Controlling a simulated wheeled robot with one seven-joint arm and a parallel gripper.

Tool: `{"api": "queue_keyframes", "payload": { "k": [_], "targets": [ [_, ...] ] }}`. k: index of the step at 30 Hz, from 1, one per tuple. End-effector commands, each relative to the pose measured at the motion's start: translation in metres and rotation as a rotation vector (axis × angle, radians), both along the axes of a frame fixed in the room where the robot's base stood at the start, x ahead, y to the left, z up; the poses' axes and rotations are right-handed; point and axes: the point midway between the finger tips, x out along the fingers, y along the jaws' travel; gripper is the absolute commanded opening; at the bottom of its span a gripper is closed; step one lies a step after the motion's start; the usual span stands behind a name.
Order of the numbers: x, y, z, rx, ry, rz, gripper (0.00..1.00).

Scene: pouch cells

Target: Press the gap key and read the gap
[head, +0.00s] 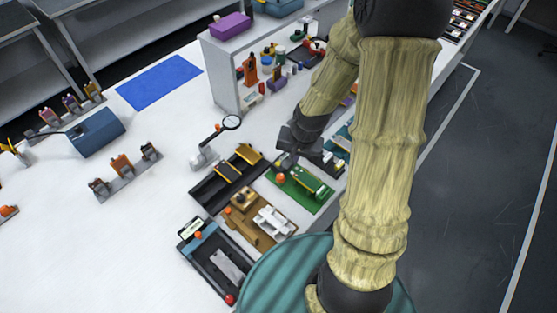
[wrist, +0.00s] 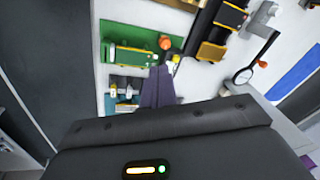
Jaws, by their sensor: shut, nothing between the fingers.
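My gripper (head: 284,160) is over the far end of a green board (head: 307,205). In the wrist view its dark purple fingers (wrist: 159,72) are closed together with nothing between them. The green board (wrist: 117,29) carries a green and yellow block (wrist: 135,57). An orange ball knob (head: 281,178) sits at its edge and also shows in the wrist view (wrist: 166,43), just beyond the fingertips. A small yellow and white part is beside the tips; contact cannot be told. No key is legibly marked as the gap key, and no gap reading is legible.
A black tray with yellow blocks (head: 228,173), a brown fixture (head: 245,222) and a dark device with a small light display (head: 190,228) stand close by. A magnifier (head: 231,122) stands behind. A blue mat (head: 160,82) lies on the open white table at left.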

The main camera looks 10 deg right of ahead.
Motion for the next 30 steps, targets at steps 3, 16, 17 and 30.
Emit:
{"api": "queue_keyframes", "payload": {
  "k": [3, 16, 17, 30],
  "targets": [
    [0.017, 0.0, -0.022, 0.11, 0.014, -0.147, 0.0],
    [0.088, 0.008, -0.063, 0.632, 0.021, -0.75, 0.0],
    [0.093, 0.007, -0.063, 0.667, 0.019, -0.788, 0.0],
    [0.113, 0.003, -0.062, 0.814, 0.017, -0.943, 0.0]
  ]
}}
